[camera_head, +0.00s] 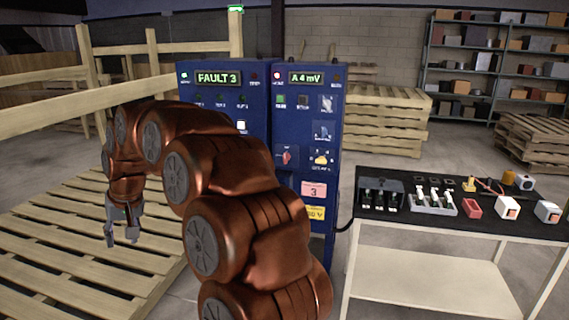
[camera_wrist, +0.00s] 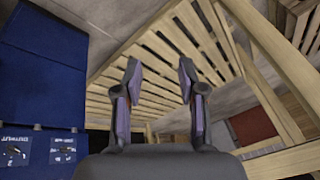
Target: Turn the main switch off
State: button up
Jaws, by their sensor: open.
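Two blue control cabinets stand behind my arm. The left cabinet (camera_head: 259,110) has a lit display reading FAULT 3 and a few indicator lights; my arm hides much of its lower front. The right cabinet (camera_head: 310,120) has a display reading A 4 mV. A red rotary switch (camera_head: 285,157) shows on the right cabinet's front, just beside my arm; its exact position is too small to tell. My gripper (camera_head: 122,236) is open and empty, pointing down over the pallet at left, away from the switch. In the wrist view its fingers (camera_wrist: 160,85) are spread with nothing between them.
A wooden pallet (camera_head: 80,240) lies below my gripper, with a wooden rail (camera_head: 60,108) behind. A table (camera_head: 450,235) at right carries several small parts and boxes. Shelves (camera_head: 500,60) stand far back. A blue panel (camera_wrist: 40,80) fills the wrist view's left side.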

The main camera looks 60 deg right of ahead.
jog(key=w+d+f+m+t+h+b, duration=0.2)
jog(key=w+d+f+m, duration=0.1)
jog(key=w+d, duration=1.05)
jog(key=w+d+f+m+t+h+b, duration=0.1)
jog(key=d+f+m+h, duration=0.1)
jog(key=d, duration=1)
jog(key=w+d+f+m+t+h+b, duration=0.1)
jog(key=w+d+f+m+h+b, duration=0.1)
jog(key=d, duration=0.9)
jog(key=m+g+h+b, duration=0.25)
jog(key=h+b, duration=0.25)
jog(key=h, duration=0.7)
send_near(285, 158)
jog(key=d, duration=0.3)
jog(key=w+d+m, duration=0.1)
jog(key=shift+w+d+f+t, duration=0.15)
jog(key=shift+d+t, duration=0.1)
jog(key=shift+d, duration=0.1)
jog(key=shift+p+x, duration=0.45)
jog(key=shift+x, duration=0.5)
jog(key=shift+w+d, duration=0.15)
jog(key=shift+w, duration=0.05)
jog(key=shift+s+d+p, duration=0.1)
jog(key=shift+d+p, duration=0.25)
jog(key=shift+d, duration=0.3)
jog(key=shift+w+d+p, duration=0.5)
jog(key=shift+d+p, duration=0.05)
jog(key=shift+p, duration=0.2)
